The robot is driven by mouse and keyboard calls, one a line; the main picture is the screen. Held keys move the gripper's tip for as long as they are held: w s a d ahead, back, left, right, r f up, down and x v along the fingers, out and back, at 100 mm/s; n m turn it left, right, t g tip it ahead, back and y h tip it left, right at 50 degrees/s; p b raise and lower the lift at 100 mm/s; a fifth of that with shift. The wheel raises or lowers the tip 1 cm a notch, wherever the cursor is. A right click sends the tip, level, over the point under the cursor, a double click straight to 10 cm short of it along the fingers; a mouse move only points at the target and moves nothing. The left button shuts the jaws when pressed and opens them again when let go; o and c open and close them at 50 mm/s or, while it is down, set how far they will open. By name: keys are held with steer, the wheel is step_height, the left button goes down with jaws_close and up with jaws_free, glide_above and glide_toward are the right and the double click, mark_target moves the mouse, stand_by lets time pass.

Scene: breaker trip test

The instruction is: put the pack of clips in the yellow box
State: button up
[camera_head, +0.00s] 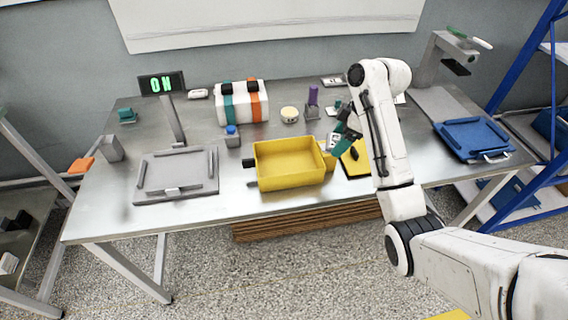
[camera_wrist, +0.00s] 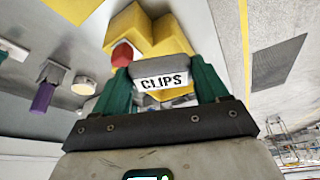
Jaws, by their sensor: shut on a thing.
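The pack of clips (camera_wrist: 165,80), with a white "CLIPS" label, is between the two green fingers of my gripper (camera_wrist: 166,72) in the wrist view. My gripper (camera_head: 338,143) is shut on it. In the head view my gripper is just right of the yellow box (camera_head: 290,181), near its right rim and above the table. The box is open at the top, and its visible inside looks empty. The pack is small and partly hidden by the gripper in the head view. Yellow shapes show beyond the pack in the wrist view; I cannot tell exactly which parts they are.
A black and yellow pad (camera_head: 355,163) lies right of the box. A round tin (camera_head: 289,114) and a purple-topped item (camera_head: 313,97) stand behind it. A grey tray (camera_head: 177,172) is at left, a blue case (camera_head: 473,137) at right. Bare table shows along the front edge.

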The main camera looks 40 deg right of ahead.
steer(key=b, duration=0.1)
glide_toward(288, 169)
steer(key=shift+w+a+f, duration=0.25)
steer(key=shift+w+f, duration=0.25)
steer(key=shift+w+a+f, duration=0.25)
steer(key=shift+w+f, duration=0.2)
steer(key=shift+f, duration=0.05)
steer(key=shift+w+a+f+p, duration=0.15)
steer(key=shift+f+p, duration=0.25)
steer(key=shift+f, duration=1.45)
steer(key=shift+f+b, duration=0.3)
steer(key=shift+f, duration=0.1)
